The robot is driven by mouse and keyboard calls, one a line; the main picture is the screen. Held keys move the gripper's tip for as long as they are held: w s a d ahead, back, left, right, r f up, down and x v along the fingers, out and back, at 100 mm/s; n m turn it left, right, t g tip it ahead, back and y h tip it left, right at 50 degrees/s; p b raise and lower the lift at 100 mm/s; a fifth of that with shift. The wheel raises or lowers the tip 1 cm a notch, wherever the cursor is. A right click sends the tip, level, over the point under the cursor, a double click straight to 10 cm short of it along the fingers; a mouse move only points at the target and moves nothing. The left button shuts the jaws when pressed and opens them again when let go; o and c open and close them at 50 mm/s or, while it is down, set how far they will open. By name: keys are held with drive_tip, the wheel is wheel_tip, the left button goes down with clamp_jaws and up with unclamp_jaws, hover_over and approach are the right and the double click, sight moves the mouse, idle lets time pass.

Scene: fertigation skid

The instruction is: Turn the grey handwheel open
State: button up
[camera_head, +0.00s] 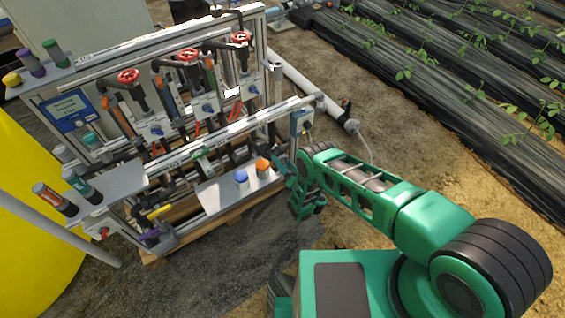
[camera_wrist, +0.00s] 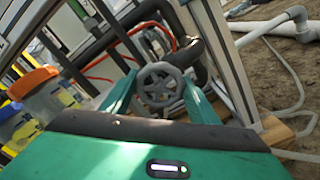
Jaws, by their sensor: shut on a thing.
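The grey handwheel (camera_wrist: 160,85) shows in the wrist view, low on the skid beside a black pipe. It is a spoked wheel. My gripper (camera_wrist: 158,95) has its two green fingers on either side of the wheel's rim and is shut on it. In the head view my gripper (camera_head: 294,188) is at the right end of the skid, near the lower rail. The handwheel is hidden there behind the skid frame and my gripper.
Three red handwheels (camera_head: 188,55) sit along the skid's upper pipes. An orange-capped jar (camera_head: 263,167) and a blue-capped jar (camera_head: 241,176) stand on a shelf left of my gripper. An upright metal post (camera_wrist: 228,60) rises close on the right.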

drive_tip(key=shift+d+f, duration=0.1)
drive_tip(key=shift+f, duration=0.05)
drive_tip(key=o, duration=1.1)
drive_tip(key=shift+s+d, duration=0.35)
drive_tip(key=shift+s, duration=0.05)
drive_tip(key=shift+v, duration=4.75)
